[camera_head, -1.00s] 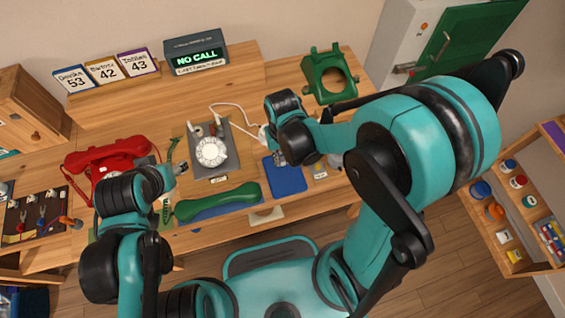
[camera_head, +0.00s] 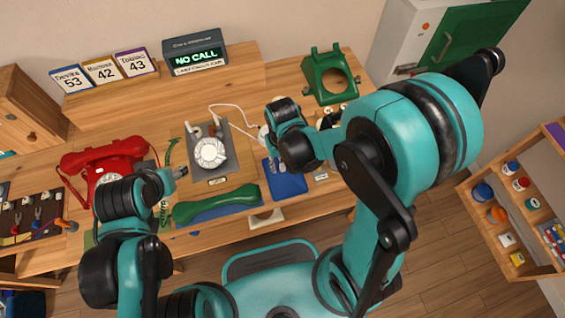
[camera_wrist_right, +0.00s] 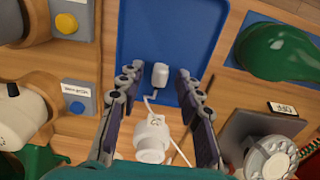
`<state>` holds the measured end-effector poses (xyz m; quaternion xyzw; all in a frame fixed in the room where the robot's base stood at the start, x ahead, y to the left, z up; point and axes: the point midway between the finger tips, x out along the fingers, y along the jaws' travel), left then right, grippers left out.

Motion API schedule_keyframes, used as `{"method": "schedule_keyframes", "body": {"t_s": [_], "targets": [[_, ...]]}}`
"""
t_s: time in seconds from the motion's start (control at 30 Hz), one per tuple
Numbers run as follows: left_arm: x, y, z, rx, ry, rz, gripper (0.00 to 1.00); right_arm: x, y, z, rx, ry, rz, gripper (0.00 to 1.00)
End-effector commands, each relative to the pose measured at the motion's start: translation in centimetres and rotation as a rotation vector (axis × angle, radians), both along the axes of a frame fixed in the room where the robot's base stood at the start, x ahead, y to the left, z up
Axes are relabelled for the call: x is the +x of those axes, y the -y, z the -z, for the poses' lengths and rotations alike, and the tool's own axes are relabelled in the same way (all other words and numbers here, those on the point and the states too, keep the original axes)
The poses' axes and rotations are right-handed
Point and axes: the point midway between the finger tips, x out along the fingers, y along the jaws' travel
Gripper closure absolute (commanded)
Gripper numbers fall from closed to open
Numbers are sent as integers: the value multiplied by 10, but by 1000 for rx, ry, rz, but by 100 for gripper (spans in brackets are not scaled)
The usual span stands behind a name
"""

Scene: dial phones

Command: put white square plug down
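The small white square plug (camera_wrist_right: 159,76) is over the blue tray (camera_wrist_right: 205,18) in the right wrist view, with a white cord at its lower end. It seems to lie on the tray. My right gripper (camera_wrist_right: 158,82) is open around it, with a gap between the plug and each finger. In the head view my right gripper (camera_head: 276,166) is over the far left part of the blue tray (camera_head: 290,187), and the plug is too small to make out. My left gripper (camera_head: 181,173) is near the green coiled cord; its opening is unclear.
A white round connector (camera_wrist_right: 151,140) is below the plug in the wrist view. A grey dial phone (camera_head: 210,153) and a green handset (camera_head: 215,204) are left of the tray. A red phone (camera_head: 105,165) is farther left; a green phone body (camera_head: 328,78) is at the back.

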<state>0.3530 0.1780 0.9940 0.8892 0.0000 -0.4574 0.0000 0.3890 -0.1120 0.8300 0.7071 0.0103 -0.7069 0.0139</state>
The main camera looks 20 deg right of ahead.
Motion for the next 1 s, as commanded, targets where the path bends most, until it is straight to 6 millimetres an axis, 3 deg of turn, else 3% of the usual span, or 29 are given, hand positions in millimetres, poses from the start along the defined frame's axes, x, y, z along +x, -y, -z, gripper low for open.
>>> {"method": "schedule_keyframes", "body": {"t_s": [0.17, 0.53, 0.77, 1.0], "targets": [[0, 0, -14, 0, 0, 0, 51, 0, 0, -23, 0, 0, 0, 65], [0, 0, -48, 0, 0, 0, 51, 0, -1, -102, 0, 0, 0, 65], [0, 0, -54, 0, 0, 0, 51, -1, 0, -124, 1, 7, 1, 65], [0, 0, -54, 0, 0, 0, 51, -10, 22, -160, 26, 178, 13, 65]]}}
